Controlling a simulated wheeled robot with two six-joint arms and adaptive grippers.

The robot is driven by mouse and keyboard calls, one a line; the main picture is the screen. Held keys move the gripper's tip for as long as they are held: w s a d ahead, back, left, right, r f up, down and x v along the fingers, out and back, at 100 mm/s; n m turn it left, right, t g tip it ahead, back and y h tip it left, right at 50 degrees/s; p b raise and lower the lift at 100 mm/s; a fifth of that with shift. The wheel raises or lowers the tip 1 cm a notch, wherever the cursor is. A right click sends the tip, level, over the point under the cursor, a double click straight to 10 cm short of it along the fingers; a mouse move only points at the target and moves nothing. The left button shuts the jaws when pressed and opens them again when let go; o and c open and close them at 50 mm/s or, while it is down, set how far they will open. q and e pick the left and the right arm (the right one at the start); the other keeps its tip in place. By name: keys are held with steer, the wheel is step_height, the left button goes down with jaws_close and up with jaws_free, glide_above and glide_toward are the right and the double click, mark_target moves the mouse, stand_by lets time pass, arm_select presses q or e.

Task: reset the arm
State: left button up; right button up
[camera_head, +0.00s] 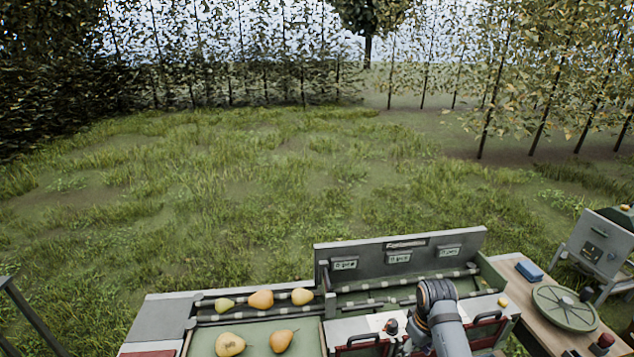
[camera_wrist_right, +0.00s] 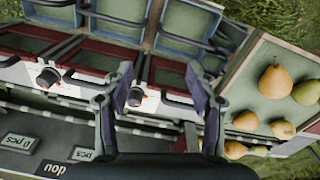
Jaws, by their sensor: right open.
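My right arm (camera_head: 442,312) reaches in from the bottom of the head view, over the sorting bench. Its fingers are hard to make out there. In the right wrist view my right gripper (camera_wrist_right: 162,98) is open, its two fingers wide apart with nothing between them. Below it are the bench's white front and red-framed bins (camera_wrist_right: 172,75). Pears lie to the right in that view, including a large yellow one (camera_wrist_right: 276,80), apart from the fingers. My left gripper is in neither view.
The green pear tray (camera_head: 312,338) holds two pears, with three more in the lane behind. A grey labelled panel (camera_head: 370,258) stands upright at the bench's back. On the right, a wooden table carries a round green lid (camera_head: 565,307) and a blue block (camera_head: 530,271). Grass lies beyond.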

steer(key=s+r+m+t, duration=0.2)
steer(key=s+m+t, duration=0.15)
steer(key=s, duration=1.45)
step_height(320, 180, down, 32)
steer(key=s+d+r+g+b, duration=0.1)
steer(key=s+d+g+b, duration=0.1)
steer(key=b, duration=0.5)
arm_select(q)
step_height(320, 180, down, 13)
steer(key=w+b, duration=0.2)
steer(key=b, duration=0.4)
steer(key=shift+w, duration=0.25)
arm_select(e)
steer(key=s+f, duration=0.9)
steer(key=f, duration=0.3)
steer(key=s+d+f, duration=0.1)
steer(key=s+f, duration=0.9)
steer(key=f, duration=0.2)
steer(key=shift+s+f+m+g+h, duration=0.15)
steer(key=shift+f+m+g+h, duration=0.2)
steer(key=shift+m, duration=0.1)
